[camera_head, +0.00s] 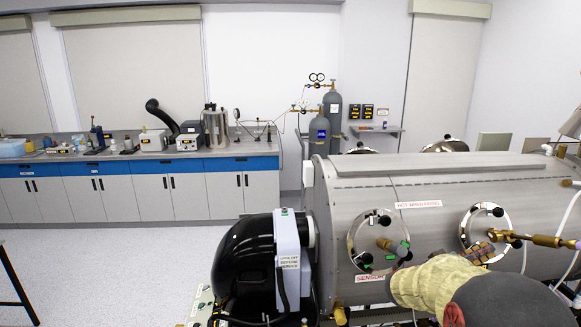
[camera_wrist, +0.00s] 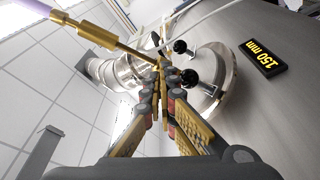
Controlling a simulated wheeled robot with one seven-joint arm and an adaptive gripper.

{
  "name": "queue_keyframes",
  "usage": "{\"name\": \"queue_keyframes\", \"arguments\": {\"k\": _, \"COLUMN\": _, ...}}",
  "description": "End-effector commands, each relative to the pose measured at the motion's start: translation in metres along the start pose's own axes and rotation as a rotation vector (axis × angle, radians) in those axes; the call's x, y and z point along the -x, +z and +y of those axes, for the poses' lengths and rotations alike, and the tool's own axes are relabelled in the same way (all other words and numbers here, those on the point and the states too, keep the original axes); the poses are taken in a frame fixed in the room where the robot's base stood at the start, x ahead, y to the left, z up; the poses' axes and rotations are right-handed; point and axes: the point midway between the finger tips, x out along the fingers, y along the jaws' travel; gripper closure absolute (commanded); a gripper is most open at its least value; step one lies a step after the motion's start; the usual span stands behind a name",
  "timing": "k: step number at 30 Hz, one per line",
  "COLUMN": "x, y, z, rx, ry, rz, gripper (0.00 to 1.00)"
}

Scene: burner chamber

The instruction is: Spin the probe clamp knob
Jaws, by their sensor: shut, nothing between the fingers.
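In the head view, my gripper (camera_head: 484,251) is at the right port of the steel chamber, just below the brass probe (camera_head: 545,240). In the wrist view, my gripper (camera_wrist: 163,78) has its fingers together and empty. Its tips overlap the end of the brass probe (camera_wrist: 100,37); I cannot tell if they touch. Two black ball knobs (camera_wrist: 181,46) (camera_wrist: 190,78) stand on the round port flange (camera_wrist: 215,75), just right of the fingertips. One black knob (camera_head: 497,212) shows on the right port flange (camera_head: 468,222) in the head view. Which knob is the probe clamp knob is unclear.
The chamber (camera_head: 400,185) fills the right side. A left port (camera_head: 360,232) with black and green knobs sits beside my arm. A white cable (camera_wrist: 205,20) runs past the flange. A 150 mm label (camera_wrist: 265,57) is on the chamber wall. Lab benches (camera_head: 150,190) stand far behind.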

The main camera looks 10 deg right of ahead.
Motion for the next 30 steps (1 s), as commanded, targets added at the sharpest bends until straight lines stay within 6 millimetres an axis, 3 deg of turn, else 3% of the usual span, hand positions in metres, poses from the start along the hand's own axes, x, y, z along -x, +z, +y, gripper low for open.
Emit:
{"name": "queue_keyframes", "arguments": {"k": 12, "x": -0.027, "y": 0.008, "z": -0.002, "rx": -0.001, "ry": 0.0, "rz": -0.001, "gripper": 1.0}}
{"name": "queue_keyframes", "arguments": {"k": 30, "x": -0.03, "y": 0.005, "z": 0.002, "rx": -0.003, "ry": 0.003, "rz": 0.0, "gripper": 1.0}}
